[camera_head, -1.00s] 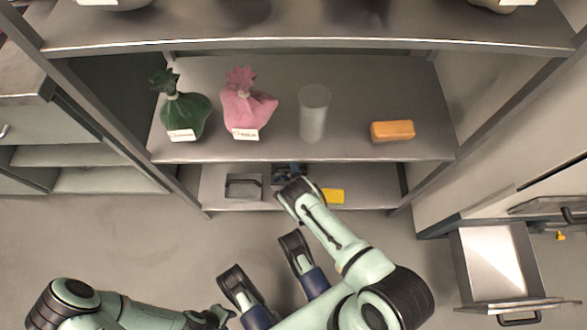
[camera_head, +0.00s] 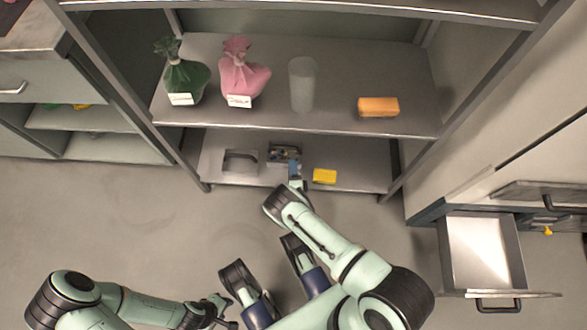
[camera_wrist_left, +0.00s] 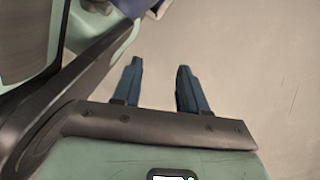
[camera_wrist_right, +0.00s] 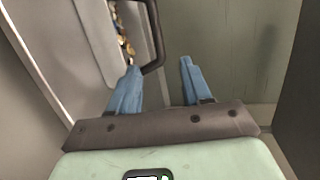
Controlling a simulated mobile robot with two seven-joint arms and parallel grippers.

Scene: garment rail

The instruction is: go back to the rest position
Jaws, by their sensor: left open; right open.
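My left gripper (camera_head: 222,312) is low at the bottom of the head view. In the left wrist view its two blue fingers (camera_wrist_left: 159,75) are apart, with bare floor beyond them and nothing between. My right gripper (camera_head: 296,175) is at the front of the lower shelf (camera_head: 225,180), by a small open box with mixed contents (camera_head: 285,152). In the right wrist view its fingers (camera_wrist_right: 158,75) are apart with nothing between them. A dark handle and a box edge with small yellowish pieces (camera_wrist_right: 125,40) show just beyond the left finger.
A grey handled tray (camera_head: 241,158) and a yellow block (camera_head: 324,176) are on the lower shelf. Above are a green bag (camera_head: 184,82), a pink bag (camera_head: 243,80), a clear cylinder (camera_head: 303,85) and an orange block (camera_head: 378,106). An open drawer (camera_head: 482,250) juts out at right.

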